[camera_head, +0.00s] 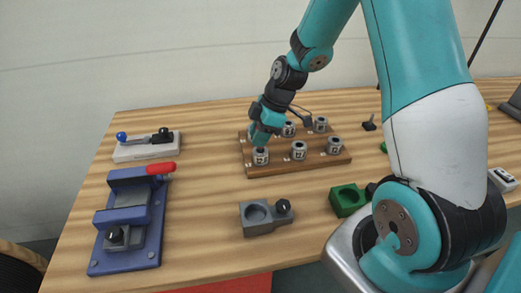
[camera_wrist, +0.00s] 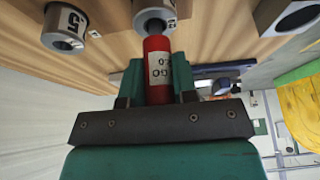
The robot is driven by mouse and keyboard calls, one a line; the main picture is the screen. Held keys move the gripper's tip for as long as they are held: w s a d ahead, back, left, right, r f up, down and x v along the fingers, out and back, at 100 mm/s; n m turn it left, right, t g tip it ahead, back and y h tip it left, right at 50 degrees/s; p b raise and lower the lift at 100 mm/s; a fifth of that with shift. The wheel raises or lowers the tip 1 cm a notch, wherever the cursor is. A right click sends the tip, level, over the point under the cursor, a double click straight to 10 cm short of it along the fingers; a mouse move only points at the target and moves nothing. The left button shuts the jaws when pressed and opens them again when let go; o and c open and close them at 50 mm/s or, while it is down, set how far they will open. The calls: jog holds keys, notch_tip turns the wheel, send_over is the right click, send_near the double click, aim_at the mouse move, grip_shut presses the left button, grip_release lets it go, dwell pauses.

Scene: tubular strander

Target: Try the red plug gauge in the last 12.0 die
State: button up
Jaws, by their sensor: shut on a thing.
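The red plug gauge (camera_wrist: 157,68) is upright in my gripper (camera_wrist: 157,85), between its two green fingers, in the wrist view. It has a white label that I cannot read surely. Its grey end points at the bore of a grey ring die (camera_wrist: 155,8) and overlaps it; I cannot tell how deep it sits. In the head view my gripper (camera_head: 257,140) is right above the front left die (camera_head: 260,157) on the wooden board (camera_head: 285,168). The gauge is hidden there by the gripper.
Several other numbered dies (camera_head: 299,151) stand on the board; one (camera_wrist: 64,28) is beside the gauge in the wrist view. A blue vise (camera_head: 125,225) with a red handle is at left. A grey holder (camera_head: 262,217) and a green block (camera_head: 346,200) are in front.

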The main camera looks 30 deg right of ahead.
dwell(0.3)
jog(key=shift+r+p, duration=2)
jog(key=shift+r, duration=0.75)
